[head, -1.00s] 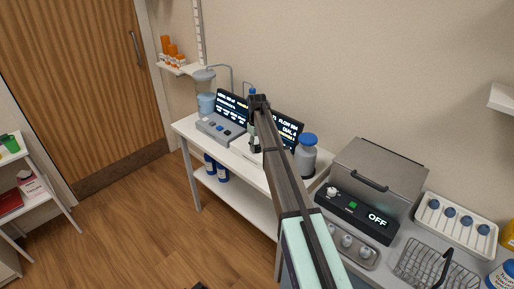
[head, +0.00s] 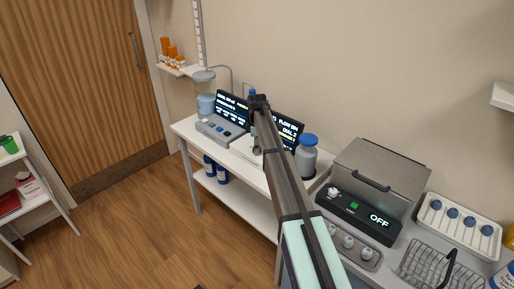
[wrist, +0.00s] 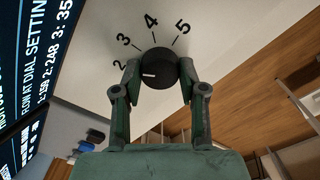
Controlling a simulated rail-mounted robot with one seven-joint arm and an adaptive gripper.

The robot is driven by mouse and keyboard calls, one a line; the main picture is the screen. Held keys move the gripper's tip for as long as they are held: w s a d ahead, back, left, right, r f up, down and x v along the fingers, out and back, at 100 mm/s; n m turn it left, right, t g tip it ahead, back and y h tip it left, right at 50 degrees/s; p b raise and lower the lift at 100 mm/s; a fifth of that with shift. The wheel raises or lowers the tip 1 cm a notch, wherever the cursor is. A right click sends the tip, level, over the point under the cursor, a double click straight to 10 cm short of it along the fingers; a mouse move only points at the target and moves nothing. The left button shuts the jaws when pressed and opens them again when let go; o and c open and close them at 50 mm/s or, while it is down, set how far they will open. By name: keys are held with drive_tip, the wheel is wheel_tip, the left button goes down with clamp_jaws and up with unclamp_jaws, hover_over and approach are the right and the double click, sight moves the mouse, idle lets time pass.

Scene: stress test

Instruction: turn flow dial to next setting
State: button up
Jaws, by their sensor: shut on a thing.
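The flow dial is a round black knob (wrist: 159,70) with a white pointer mark, seen in the wrist view. It sits on a pale panel (wrist: 85,75) printed with the numbers 2, 3, 4 and 5. The mark points left, toward the side with the 2. My gripper (wrist: 159,78) is shut on the dial, one finger on each side. In the head view my gripper (head: 258,102) and arm hide the dial. A dark screen (head: 288,131) behind the arm shows flow and dial text, partly covered.
A grey console with a screen (head: 226,113) stands left of my arm on the white table. A grey bottle with a blue cap (head: 307,157) stands close on the right. Farther right is a metal box (head: 375,180) with an OFF display.

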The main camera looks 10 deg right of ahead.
drive_tip(key=shift+n, duration=0.8)
drive_tip(key=shift+s, duration=0.1)
drive_tip(key=o, duration=1.1)
drive_tip(key=shift+o, duration=0.2)
wheel_tip(320, 180, up, 12)
